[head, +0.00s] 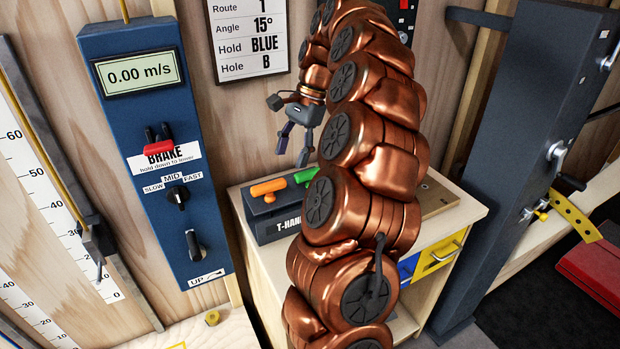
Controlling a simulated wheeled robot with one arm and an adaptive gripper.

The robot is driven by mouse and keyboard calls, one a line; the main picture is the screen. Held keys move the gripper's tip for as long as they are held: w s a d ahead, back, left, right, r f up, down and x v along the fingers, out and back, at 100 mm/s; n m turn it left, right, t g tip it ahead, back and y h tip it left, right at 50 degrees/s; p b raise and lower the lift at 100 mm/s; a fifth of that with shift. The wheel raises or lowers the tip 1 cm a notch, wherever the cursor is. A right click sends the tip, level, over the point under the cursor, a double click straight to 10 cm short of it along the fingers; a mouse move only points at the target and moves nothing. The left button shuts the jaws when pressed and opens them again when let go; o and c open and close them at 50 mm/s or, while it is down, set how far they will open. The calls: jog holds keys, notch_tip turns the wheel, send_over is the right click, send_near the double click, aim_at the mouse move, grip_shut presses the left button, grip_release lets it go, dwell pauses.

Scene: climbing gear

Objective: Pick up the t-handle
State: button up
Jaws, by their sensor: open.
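A dark box (262,228) on the cabinet top has a label that begins "T-HAN", the rest hidden behind my arm. An orange handle (268,187) and a green handle (305,175) stand on top of this box. Both look like the crossbars of T-handles; their shafts are mostly hidden in the box. My gripper (293,157) points down above and slightly behind the handles, apart from them. Its fingers are spread, with nothing between them. Anything on the box further right is hidden by my arm.
A blue brake panel (155,150) with levers and knobs is mounted at left. The wooden cabinet (455,215) has blue and yellow drawers. A tall dark post (520,140) with cranks stands at right. A sign (250,38) hangs on the wall behind my gripper.

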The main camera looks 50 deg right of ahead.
aim_at(313, 170)
jog(key=d+m, duration=0.1)
jog(key=d, duration=0.1)
jog(key=s+d+f+m, duration=0.1)
jog(key=d, duration=0.1)
jog(key=d+m, duration=0.1)
jog(key=d, duration=0.2)
jog(key=shift+s+f+t, duration=0.25)
jog(key=shift+s+t, duration=0.05)
jog(key=shift+s, duration=0.05)
jog(key=shift+s+d+f+m, duration=0.2)
jog(key=shift+d+f+m, duration=0.05)
jog(key=shift+d+m, duration=0.25)
jog(key=shift+x, duration=1.2)
jog(key=shift+w+a+f+p, duration=0.15)
jog(key=shift+a+f+p, duration=0.2)
jog(key=shift+a+f, duration=0.4)
jog(key=shift+p+x, duration=0.4)
jog(key=shift+x, duration=1.2)
jog(key=shift+d, duration=0.1)
jog(key=shift+c, duration=0.3)
grip_shut()
